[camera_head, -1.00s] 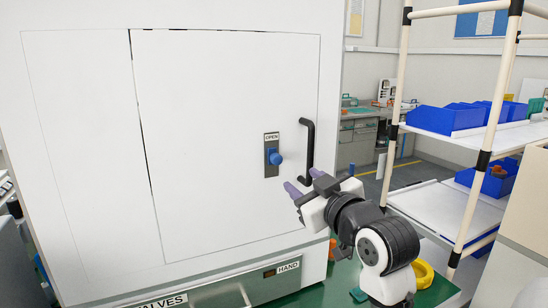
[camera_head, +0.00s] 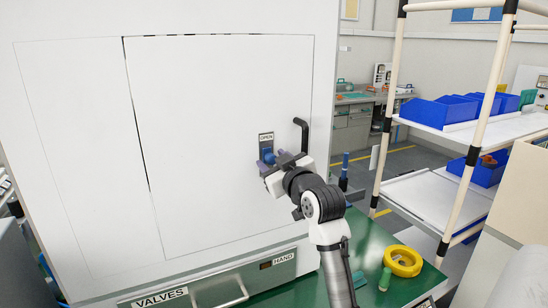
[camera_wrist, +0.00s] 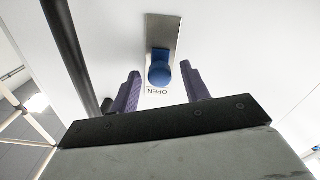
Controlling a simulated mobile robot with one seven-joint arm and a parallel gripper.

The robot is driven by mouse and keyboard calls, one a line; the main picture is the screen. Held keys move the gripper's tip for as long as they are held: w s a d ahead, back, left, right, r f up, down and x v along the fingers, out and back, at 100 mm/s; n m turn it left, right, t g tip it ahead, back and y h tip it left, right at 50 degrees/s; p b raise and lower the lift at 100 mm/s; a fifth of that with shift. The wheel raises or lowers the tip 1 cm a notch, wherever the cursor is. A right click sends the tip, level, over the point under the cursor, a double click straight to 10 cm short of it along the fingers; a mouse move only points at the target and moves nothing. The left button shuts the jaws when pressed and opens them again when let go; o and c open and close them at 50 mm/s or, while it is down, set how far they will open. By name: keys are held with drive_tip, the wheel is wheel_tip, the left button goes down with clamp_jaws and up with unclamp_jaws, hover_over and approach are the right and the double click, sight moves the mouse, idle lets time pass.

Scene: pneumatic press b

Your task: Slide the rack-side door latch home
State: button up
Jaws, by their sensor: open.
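The door latch (camera_head: 269,155) is a blue knob on a metal plate near the right side of the white door (camera_head: 205,110). An OPEN label (camera_head: 266,137) shows above the knob. My gripper (camera_head: 277,158) is at the latch and partly covers it. In the wrist view my gripper (camera_wrist: 161,88) is open, with one purple finger on each side of the blue knob (camera_wrist: 160,70). Gaps show between the fingers and the knob. The label appears upside down there.
A black door handle (camera_head: 302,133) stands just right of my gripper; its lower part is hidden by my arm. Below are a drawer (camera_head: 215,290) marked VALVES and HAND and a green bench (camera_head: 370,250) with a yellow ring (camera_head: 403,261). A rack (camera_head: 468,150) with blue bins stands right.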

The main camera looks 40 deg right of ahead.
clamp_jaws()
idle(0.3)
drive_tip(key=shift+f, duration=0.1)
drive_tip(key=shift+f+b, duration=0.9)
drive_tip(key=shift+b, duration=0.3)
unclamp_jaws()
